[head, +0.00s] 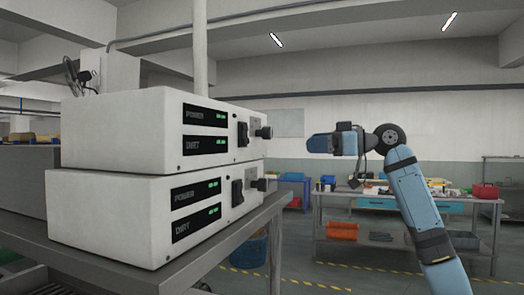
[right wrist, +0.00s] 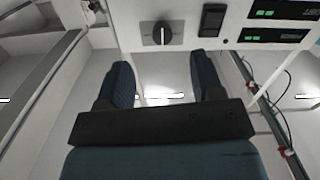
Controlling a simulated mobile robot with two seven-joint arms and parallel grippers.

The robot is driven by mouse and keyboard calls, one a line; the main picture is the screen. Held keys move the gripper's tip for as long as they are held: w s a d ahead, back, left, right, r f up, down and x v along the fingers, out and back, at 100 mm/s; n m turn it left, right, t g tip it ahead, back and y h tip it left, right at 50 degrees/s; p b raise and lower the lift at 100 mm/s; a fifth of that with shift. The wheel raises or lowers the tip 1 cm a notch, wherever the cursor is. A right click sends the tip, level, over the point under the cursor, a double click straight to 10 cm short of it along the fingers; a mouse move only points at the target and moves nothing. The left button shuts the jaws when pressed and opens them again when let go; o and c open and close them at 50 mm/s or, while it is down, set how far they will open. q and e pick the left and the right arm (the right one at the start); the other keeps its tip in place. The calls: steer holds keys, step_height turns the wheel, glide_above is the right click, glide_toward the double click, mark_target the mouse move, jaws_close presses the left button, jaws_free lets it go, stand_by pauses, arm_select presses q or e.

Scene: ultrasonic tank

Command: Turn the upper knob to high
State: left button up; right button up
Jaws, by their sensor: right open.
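Two white units are stacked on a grey table. The upper unit (head: 120,130) has a black upper knob (head: 264,132) sticking out of its front at the right. The same knob shows in the right wrist view (right wrist: 162,33), as a round black dial with a pale line upright in the picture. The lower unit (head: 105,222) has its own black knob (head: 261,184). My right gripper (head: 310,143) is open and empty, to the right of the upper knob and apart from it. In the right wrist view its two fingers (right wrist: 163,66) point toward the knob. My left gripper is not in view.
A black switch (head: 242,134) sits beside the upper knob, with lit displays (head: 205,115) to its left. The grey table edge (head: 235,235) runs below the units. A workbench (head: 390,193) with bins stands behind my right arm. The space between gripper and knob looks clear.

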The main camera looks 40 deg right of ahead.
mark_target(271, 133)
steer(key=shift+y, duration=0.3)
steer(key=r+p+x, duration=0.1)
steer(key=x, duration=0.2)
steer(key=p+x, duration=0.1)
steer(key=x, duration=0.3)
steer(key=r+p+x, duration=0.1)
steer(key=p+x, duration=0.1)
steer(key=x, duration=0.1)
steer(key=shift+w+a+r, duration=0.15)
steer(key=shift+w+r, duration=0.15)
steer(key=shift+w, duration=0.05)
steer(key=shift+x, duration=0.75)
steer(key=shift+f, duration=0.1)
steer(key=shift+c, duration=0.2)
steer(key=c, duration=0.9)
